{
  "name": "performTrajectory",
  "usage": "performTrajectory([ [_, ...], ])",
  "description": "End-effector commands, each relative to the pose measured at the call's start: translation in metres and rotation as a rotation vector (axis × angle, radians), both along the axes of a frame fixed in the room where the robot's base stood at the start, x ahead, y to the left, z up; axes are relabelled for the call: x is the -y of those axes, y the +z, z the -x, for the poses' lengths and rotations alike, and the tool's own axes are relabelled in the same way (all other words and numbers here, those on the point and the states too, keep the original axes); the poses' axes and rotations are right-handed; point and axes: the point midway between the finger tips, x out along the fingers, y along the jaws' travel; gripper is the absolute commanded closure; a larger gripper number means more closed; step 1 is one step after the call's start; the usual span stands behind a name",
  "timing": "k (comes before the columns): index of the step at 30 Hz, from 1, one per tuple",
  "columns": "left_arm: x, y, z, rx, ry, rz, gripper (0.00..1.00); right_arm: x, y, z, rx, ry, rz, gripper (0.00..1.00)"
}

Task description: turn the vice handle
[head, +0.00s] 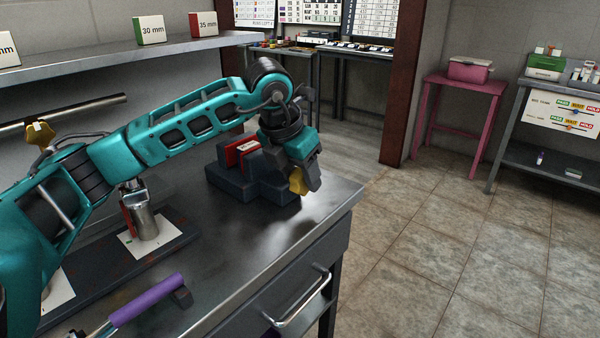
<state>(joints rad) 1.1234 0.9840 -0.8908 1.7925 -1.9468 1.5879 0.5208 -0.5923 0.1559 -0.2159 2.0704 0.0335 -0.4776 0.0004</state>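The vice (232,182) is a dark stepped block on the grey metal bench, left of my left gripper. It has red jaw faces with a small pale piece at them. A yellow knob-like part (297,182), apparently the vice handle, shows at the vice's right end, beside my gripper's fingers. My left gripper (312,183) points down there, close to the yellow part. The gripper hides part of the vice's right end. I cannot tell whether its fingers are open, shut or touching the yellow part. My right gripper is not in view.
The bench (225,265) holds a metal cylinder (145,222) on a white card and a purple-handled bar (145,300) at the front. A shelf (110,62) with numbered boxes runs above. A pink table (460,90) stands far right. The tiled floor (430,230) is clear.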

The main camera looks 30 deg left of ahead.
Motion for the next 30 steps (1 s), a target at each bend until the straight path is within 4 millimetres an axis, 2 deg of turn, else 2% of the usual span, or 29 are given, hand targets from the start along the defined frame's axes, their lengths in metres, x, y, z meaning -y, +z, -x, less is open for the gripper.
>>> performTrajectory([
  [5,0.0,0.001,0.001,-0.001,-0.001,0.0,0.48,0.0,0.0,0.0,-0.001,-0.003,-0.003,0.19],
  [8,0.0,0.009,0.003,0.002,-0.001,0.001,0.48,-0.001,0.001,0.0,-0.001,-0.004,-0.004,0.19],
  [21,-0.005,0.094,0.035,0.003,-0.001,-0.001,0.48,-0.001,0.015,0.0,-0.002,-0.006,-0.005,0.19],
  [25,-0.006,0.11,0.042,0.002,0.0,0.0,0.48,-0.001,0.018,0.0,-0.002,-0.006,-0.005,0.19],
  [30,-0.006,0.12,0.046,-0.001,0.0,0.0,0.48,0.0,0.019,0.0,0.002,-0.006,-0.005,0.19],
])
